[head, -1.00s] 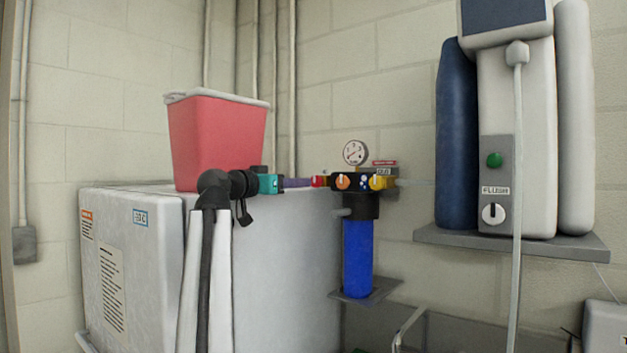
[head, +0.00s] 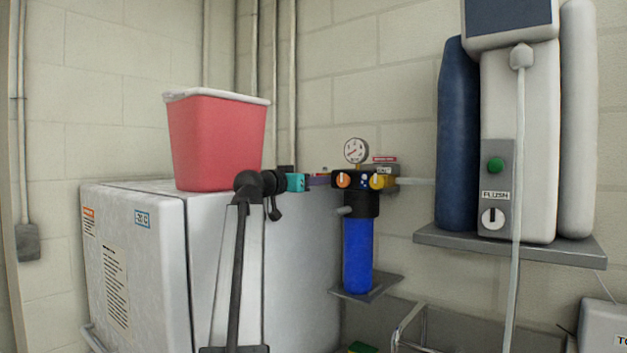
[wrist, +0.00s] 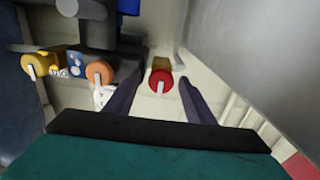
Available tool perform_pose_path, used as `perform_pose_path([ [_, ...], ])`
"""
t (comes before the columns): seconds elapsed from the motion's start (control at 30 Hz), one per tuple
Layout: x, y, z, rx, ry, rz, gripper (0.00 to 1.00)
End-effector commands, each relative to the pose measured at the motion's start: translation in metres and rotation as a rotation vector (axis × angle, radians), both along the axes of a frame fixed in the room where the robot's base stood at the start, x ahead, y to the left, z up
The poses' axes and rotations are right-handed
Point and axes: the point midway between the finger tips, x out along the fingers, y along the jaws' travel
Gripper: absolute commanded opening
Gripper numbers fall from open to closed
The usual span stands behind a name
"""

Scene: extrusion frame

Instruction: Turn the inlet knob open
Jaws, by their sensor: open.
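A red knob (wrist: 161,81) with a white pointer shows in the wrist view, between the tips of my gripper (wrist: 161,84). The fingers are open, one on each side of it in the picture; I see no clear contact. In the head view my gripper (head: 322,180) reaches right toward the manifold and hides most of the red knob. An orange knob (head: 343,180) and a yellow knob (head: 377,181) sit on the manifold; the wrist view also shows the orange knob (wrist: 100,71) and the yellow knob (wrist: 35,65). I cannot read an inlet label.
A blue filter housing (head: 357,255) hangs below the manifold, and a round gauge (head: 356,151) stands above it. A red bin (head: 217,143) stands on the white cabinet (head: 140,270) at left. A white unit with a flush knob (head: 493,218) is on a shelf at right.

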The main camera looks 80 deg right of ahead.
Motion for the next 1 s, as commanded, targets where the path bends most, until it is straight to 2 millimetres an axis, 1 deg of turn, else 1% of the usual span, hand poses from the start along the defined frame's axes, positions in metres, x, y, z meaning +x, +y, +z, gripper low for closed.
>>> perform_pose_path([
  [0.07, -0.0001, 0.0, -0.0002, 0.0, 0.0, 0.0, 0.49],
  [0.1, -0.0002, 0.0001, -0.0002, 0.0, 0.0, 0.0, 0.48],
  [0.33, -0.0007, 0.0003, -0.0002, 0.001, 0.0, -0.002, 0.09],
  [0.37, -0.0007, 0.0003, -0.0002, 0.001, 0.0, -0.002, 0.09],
  [0.4, -0.0018, -0.0043, 0.0, 0.001, 0.0, -0.003, 0.09],
  [0.67, -0.0016, 0.0003, -0.0008, 0.011, 0.019, -0.003, 0.09],
  [0.87, -0.0019, 0.0006, -0.0019, 0.044, 0.077, -0.004, 0.09],
  [1.0, -0.0021, 0.0005, -0.0028, 0.084, 0.146, -0.005, 0.09],
])
